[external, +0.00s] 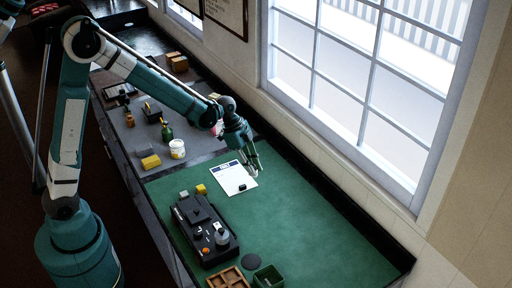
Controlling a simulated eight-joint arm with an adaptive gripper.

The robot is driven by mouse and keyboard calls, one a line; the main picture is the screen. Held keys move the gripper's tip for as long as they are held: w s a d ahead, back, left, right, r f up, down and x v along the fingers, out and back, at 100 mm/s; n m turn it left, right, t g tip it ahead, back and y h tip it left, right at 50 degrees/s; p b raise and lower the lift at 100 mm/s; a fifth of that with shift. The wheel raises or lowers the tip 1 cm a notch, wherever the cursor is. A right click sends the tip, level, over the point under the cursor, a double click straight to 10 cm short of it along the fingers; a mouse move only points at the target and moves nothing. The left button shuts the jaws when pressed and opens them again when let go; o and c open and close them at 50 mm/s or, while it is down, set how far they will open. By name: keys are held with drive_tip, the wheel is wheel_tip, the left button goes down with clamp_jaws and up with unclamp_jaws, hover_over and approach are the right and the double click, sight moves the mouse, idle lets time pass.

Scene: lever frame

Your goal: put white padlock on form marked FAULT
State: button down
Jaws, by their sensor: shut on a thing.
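The form (228,181) is a white sheet with a dark printed heading, lying on the green mat. Its heading is too small to read. A small dark object (242,187) sits on its lower right part. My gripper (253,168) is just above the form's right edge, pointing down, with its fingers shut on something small. The held thing is too small and too hidden by the fingers to make out. I cannot clearly pick out the white padlock anywhere in this view.
A black lever frame (203,230) stands left of the form's near side. A wooden tray (229,278) and a green box (268,277) lie near the front. A white tub (177,149), green bottle (166,131) and yellow block (150,162) stand farther back. The mat's right side is clear.

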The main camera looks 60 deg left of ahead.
drive_tip(key=s+a+n, duration=0.2)
drive_tip(key=a, duration=1.1)
drive_tip(key=shift+s+a+t, duration=0.25)
drive_tip(key=shift+s+t, duration=0.05)
drive_tip(key=shift+s, duration=0.1)
hover_over(236, 177)
drive_tip(key=s, duration=0.1)
drive_tip(key=shift+s+a+f, duration=0.1)
drive_tip(key=shift+a+f, duration=0.15)
drive_tip(key=shift+f, duration=1.2)
drive_tip(key=shift+a+f, duration=0.2)
drive_tip(key=shift+f, duration=1.2)
drive_tip(key=shift+f, duration=2.05)
drive_tip(key=shift+f, duration=0.15)
drive_tip(key=c, duration=2.9)
unclamp_jaws()
drive_tip(key=o, duration=0.5)
